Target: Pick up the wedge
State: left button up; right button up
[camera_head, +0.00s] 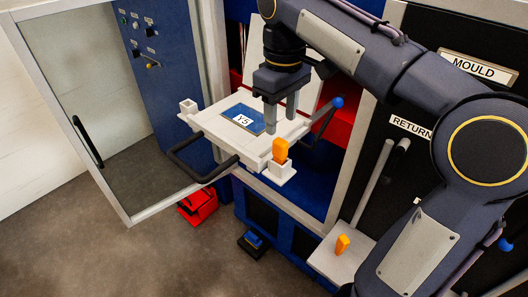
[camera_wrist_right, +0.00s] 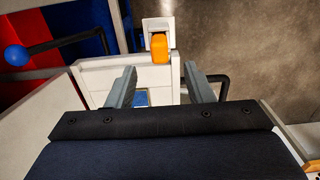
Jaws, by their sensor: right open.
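An orange wedge (camera_head: 280,150) stands upright in a white socket (camera_head: 281,170) at the near right corner of a white tray-like mould (camera_head: 205,125). The wrist view shows the same wedge (camera_wrist_right: 161,48) in its socket (camera_wrist_right: 158,24), past the fingertips. A second orange wedge (camera_head: 342,244) stands on a pale shelf at lower right. My right gripper (camera_head: 281,124) is open and empty, pointing down over the mould, a little behind the near wedge. Its two fingers also show in the wrist view (camera_wrist_right: 160,72), apart, with nothing between them. My left gripper is not in view.
The mould has a blue Y5 label (camera_head: 243,119), black handles (camera_head: 202,160) and a blue-knobbed lever (camera_head: 337,102). An open glazed door (camera_head: 85,100) stands left. The pale shelf (camera_head: 325,262) lies below the RETURN label. A red object (camera_head: 198,205) lies on the floor.

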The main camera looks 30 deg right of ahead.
aim_at(281, 141)
notch_tip(281, 141, down, 8)
jog(key=shift+s+r, duration=0.1)
jog(key=shift+r, duration=0.15)
grip_shut()
dwell(0.3)
jog(key=shift+r, duration=0.1)
